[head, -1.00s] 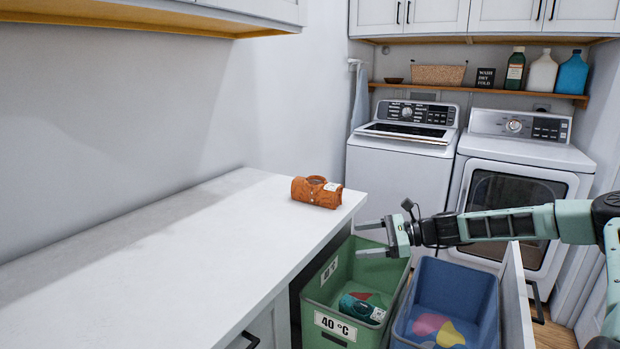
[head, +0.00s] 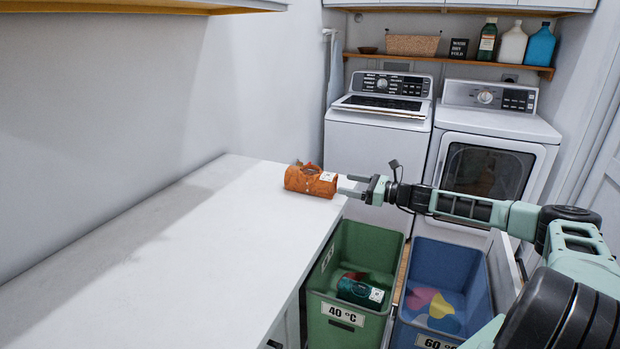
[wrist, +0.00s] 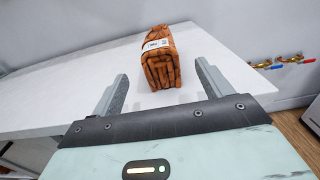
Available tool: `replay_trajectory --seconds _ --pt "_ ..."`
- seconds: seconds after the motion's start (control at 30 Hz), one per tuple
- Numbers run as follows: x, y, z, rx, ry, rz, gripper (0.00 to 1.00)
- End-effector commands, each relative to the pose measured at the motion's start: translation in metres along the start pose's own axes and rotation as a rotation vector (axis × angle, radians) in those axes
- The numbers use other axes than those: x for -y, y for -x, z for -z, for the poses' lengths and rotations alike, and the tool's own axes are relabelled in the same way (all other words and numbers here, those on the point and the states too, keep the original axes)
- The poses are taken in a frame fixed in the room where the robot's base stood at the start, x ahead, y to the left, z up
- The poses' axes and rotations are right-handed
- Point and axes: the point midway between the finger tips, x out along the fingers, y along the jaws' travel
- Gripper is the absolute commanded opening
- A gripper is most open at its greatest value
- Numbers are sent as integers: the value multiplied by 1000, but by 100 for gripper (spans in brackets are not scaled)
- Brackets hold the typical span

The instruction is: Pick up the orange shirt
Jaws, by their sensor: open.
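The orange shirt (head: 308,181) is a rolled or folded bundle with a white tag, lying on the white counter (head: 180,240) near its right edge. In the wrist view the shirt (wrist: 161,62) stands ahead, roughly between the lines of the two fingers. My gripper (head: 350,184) is open and empty, just right of the shirt in the head view. In the wrist view my gripper (wrist: 160,85) has its fingers spread wide on either side, with the shirt beyond the fingertips. I cannot tell whether a fingertip touches the shirt.
A green bin (head: 319,300) labelled 40 °C holds a dark teal folded item (head: 358,289). A blue bin (head: 404,310) labelled 60 °C holds coloured cloth. Both stand below the counter's right edge. A washer (head: 372,150) and dryer (head: 487,165) are behind. The counter left of the shirt is clear.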

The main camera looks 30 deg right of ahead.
Motion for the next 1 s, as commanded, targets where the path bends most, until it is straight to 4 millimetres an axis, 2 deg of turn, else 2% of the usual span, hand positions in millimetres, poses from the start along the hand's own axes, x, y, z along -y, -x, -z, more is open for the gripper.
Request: replay_trajectory --seconds 0.03,0.2,0.47,0.7,0.83,1.0 --pt "-1 -12 -3 1 -1 -3 78" --pt "0 -38 -2 0 -1 -1 78" --pt "-1 -57 -2 0 0 -2 78" --pt "-1 -92 -2 -1 0 -2 78" --pt "-1 -100 0 -1 0 -1 78" --pt "0 -100 0 -1 1 -1 78"
